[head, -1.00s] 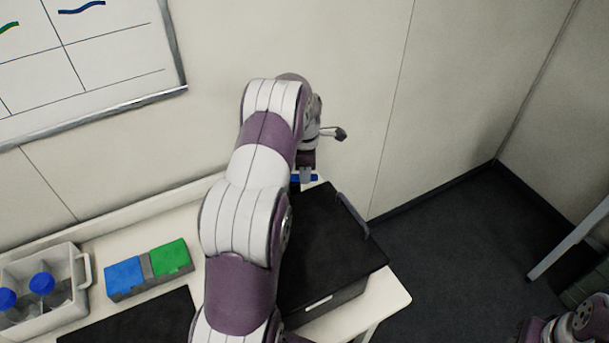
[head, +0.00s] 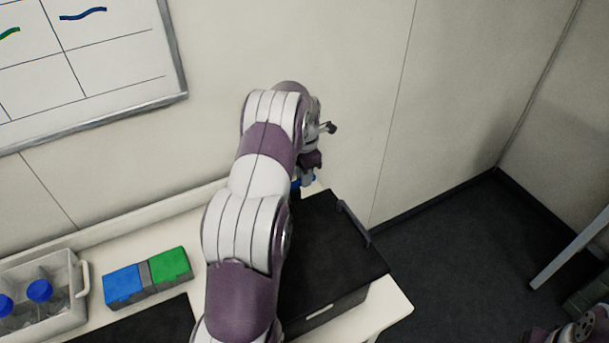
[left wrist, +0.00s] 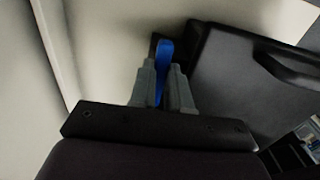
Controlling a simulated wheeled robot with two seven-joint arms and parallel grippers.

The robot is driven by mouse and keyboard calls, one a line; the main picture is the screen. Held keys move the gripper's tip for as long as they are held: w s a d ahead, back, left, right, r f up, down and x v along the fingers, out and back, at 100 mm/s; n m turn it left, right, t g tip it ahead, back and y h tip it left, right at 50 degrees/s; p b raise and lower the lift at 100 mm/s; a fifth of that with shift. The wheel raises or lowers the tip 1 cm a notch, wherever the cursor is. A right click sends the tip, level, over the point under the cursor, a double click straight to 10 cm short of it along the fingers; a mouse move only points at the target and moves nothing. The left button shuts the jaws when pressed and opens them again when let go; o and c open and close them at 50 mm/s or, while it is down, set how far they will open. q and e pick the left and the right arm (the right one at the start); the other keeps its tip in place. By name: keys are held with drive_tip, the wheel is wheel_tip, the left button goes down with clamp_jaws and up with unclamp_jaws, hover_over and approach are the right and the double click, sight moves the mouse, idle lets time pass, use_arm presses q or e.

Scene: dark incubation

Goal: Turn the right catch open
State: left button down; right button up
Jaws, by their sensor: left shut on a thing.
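A black-lidded box (head: 335,245) stands at the right end of the white table, partly hidden behind my left arm in the head view. A blue catch (head: 296,184) is at its far side. My left gripper (head: 304,180) comes down on it from above. In the left wrist view the two grey fingers (left wrist: 162,88) are shut on the blue catch (left wrist: 164,52), one on each side, with its blue end sticking out past the tips. The dark box (left wrist: 240,70) lies just to the right there. Any other catch is hidden. My right gripper is not in view.
A grey handle (head: 353,222) runs along the lid's right side. A blue and green block rack (head: 147,277) and a white bottle carrier (head: 75,300) stand on the left of the table (head: 395,305). The wall is close behind; open floor lies right.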

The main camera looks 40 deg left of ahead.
use_arm(q)
drive_tip(key=shift+r, duration=0.1)
drive_tip(key=c, duration=1.1)
unclamp_jaws()
wheel_tip(320, 180, up, 3)
drive_tip(key=shift+f+b, duration=0.2)
drive_tip(key=shift+b, duration=0.2)
wheel_tip(320, 180, up, 10)
drive_tip(key=p, duration=0.8)
drive_tip(key=shift+p, duration=0.35)
